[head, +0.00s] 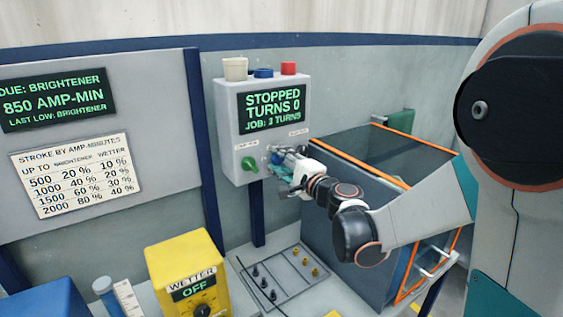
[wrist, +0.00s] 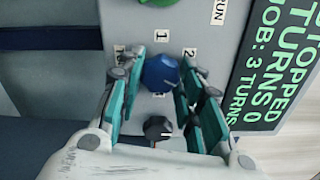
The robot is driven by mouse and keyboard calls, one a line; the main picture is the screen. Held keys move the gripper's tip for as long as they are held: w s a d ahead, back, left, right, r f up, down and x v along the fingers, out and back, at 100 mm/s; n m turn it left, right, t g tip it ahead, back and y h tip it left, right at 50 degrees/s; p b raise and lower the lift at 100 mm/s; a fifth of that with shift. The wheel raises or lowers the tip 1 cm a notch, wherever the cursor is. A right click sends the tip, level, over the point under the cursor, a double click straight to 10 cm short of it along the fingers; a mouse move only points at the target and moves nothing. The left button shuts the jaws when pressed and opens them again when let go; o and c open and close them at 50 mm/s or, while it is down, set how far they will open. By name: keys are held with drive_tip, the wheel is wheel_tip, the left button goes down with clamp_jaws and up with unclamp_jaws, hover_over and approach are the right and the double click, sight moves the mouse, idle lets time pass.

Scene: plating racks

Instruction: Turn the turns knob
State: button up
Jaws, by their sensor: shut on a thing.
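A blue knob (wrist: 160,73) sits on the box face among small white labels, one showing 1. My gripper (wrist: 160,80) has its teal fingers on either side of the blue knob and is shut on it. In the head view my gripper (head: 277,160) largely covers the knob. A green knob (head: 249,164) is just left of it.
A black knob (wrist: 157,129) is close to my fingers in the wrist view. A white, a blue and a red part (head: 288,68) top the box. A dark tank with orange edges (head: 345,230) stands below my arm. A yellow WETTER box (head: 187,257) is lower left.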

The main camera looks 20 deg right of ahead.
drive_tip(key=shift+m, duration=0.4)
drive_tip(key=o, duration=1.1)
drive_tip(key=v, duration=1.2)
